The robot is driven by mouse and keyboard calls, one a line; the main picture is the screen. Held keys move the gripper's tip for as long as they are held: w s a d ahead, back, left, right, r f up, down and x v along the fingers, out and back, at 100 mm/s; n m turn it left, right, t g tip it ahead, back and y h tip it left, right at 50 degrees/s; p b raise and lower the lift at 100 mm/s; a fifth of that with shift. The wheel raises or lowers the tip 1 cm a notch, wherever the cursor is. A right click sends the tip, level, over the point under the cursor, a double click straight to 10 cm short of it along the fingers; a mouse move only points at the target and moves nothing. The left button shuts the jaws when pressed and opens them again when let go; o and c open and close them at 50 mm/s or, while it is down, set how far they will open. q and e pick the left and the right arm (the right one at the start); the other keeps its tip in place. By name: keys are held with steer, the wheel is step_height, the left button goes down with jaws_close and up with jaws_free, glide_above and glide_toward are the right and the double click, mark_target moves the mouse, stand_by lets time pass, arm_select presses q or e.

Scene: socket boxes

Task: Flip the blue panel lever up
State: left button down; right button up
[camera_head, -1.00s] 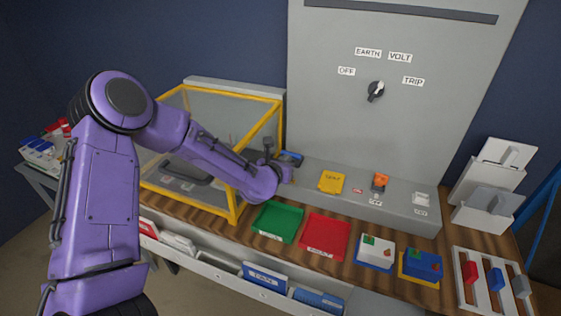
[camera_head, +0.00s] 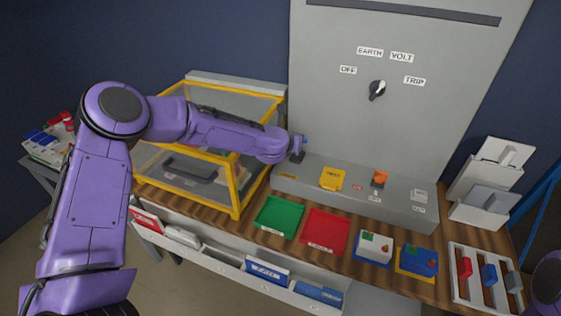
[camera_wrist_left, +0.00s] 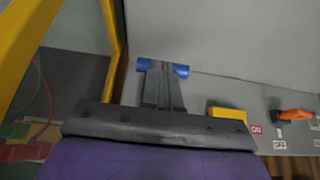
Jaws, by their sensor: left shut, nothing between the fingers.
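The blue panel lever (camera_head: 305,140) stands raised at the left end of the grey sloped panel, close to the upright grey board. In the left wrist view its blue crossbar (camera_wrist_left: 181,71) shows on both sides of my fingertips. My left gripper (camera_head: 299,153) is shut and empty and reaches in from the left at the lever. Its closed fingers (camera_wrist_left: 160,72) overlap the middle of the crossbar and hide it. I cannot tell whether they touch. The lever's lower part is hidden. My right gripper is out of view.
A yellow-framed clear box (camera_head: 237,180) stands close beneath my left arm. On the panel are a yellow cover (camera_head: 332,178) and an orange lever (camera_head: 380,178). Green (camera_head: 279,218) and red (camera_head: 325,232) trays lie in front. A rack (camera_head: 485,280) holds red, blue and grey pieces at right.

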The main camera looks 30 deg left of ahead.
arm_select(q)
steer(key=shift+w+a+r+b, duration=0.1)
steer(key=shift+w+r+b, duration=0.1)
steer(key=shift+w, duration=0.45)
steer(key=shift+w+r+b, duration=0.1)
steer(key=shift+w+r, duration=0.05)
steer(key=shift+w, duration=0.45)
steer(key=shift+r, duration=0.1)
steer(key=s+r+b, duration=0.1)
steer(key=s+r, duration=0.7)
steer(key=r, duration=0.2)
steer(key=shift+d+r, duration=0.15)
steer(key=shift+d, duration=0.15)
